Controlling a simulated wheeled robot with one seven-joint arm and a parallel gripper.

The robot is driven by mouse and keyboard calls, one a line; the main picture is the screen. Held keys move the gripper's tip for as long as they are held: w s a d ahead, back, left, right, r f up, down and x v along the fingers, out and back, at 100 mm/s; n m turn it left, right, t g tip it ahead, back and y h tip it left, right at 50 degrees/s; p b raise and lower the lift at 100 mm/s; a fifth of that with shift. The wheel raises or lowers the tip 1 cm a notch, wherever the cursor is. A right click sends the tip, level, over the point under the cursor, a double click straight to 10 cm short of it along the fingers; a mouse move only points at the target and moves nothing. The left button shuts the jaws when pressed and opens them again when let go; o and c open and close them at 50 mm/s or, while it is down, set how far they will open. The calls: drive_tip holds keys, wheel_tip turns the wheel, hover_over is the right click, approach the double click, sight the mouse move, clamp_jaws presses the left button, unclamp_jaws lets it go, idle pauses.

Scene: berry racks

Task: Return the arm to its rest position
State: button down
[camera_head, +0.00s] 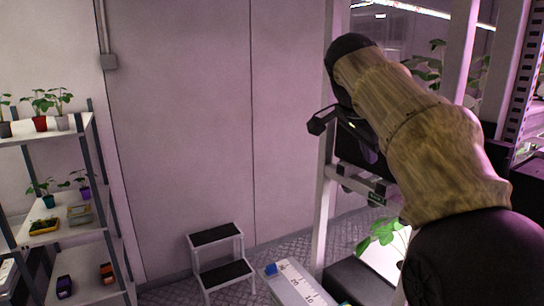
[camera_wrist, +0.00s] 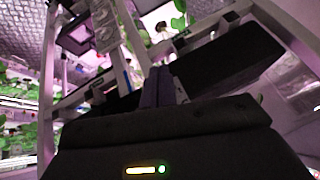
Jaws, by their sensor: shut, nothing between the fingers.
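My arm, in a tan cloth sleeve, rises from the lower right of the head view and bends at a black joint at the top. Its end hangs in front of a white rack post, partly hidden behind the sleeve. In the wrist view my gripper (camera_wrist: 163,75) shows its two dark fingers close together at the middle, with nothing between them. The fingers appear clear of the rack frame behind them, though the distance is hard to judge.
A shelf (camera_head: 60,140) with potted plants stands at the left. A step stool (camera_head: 222,270) stands by the wall (camera_head: 200,120). A white rack post (camera_head: 325,195) and leafy plants (camera_head: 383,232) are close to my arm. The floor between shelf and stool looks clear.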

drive_tip(key=s+a+f+n+g+y+b, duration=0.15)
drive_tip(key=f+n, duration=0.25)
drive_tip(key=f, duration=0.9)
drive_tip(key=s+a+f+n+y+b, duration=0.15)
drive_tip(key=f+n, duration=0.35)
drive_tip(key=f, duration=0.7)
drive_tip(key=s+a+f+n+b, duration=0.1)
drive_tip(key=s+f+n, duration=0.1)
drive_tip(key=s+f, duration=0.5)
drive_tip(key=s+a+f+n+y+b, duration=0.1)
drive_tip(key=s+f+n, duration=0.2)
drive_tip(key=s+f, duration=0.4)
wheel_tip(320, 180, down, 6)
drive_tip(key=shift+s+r+g+y, duration=0.1)
drive_tip(key=shift+s+g+y, duration=0.2)
drive_tip(key=shift+g, duration=0.15)
drive_tip(key=shift+w+a, duration=0.1)
drive_tip(key=shift+a, duration=0.05)
drive_tip(key=shift+s, duration=0.2)
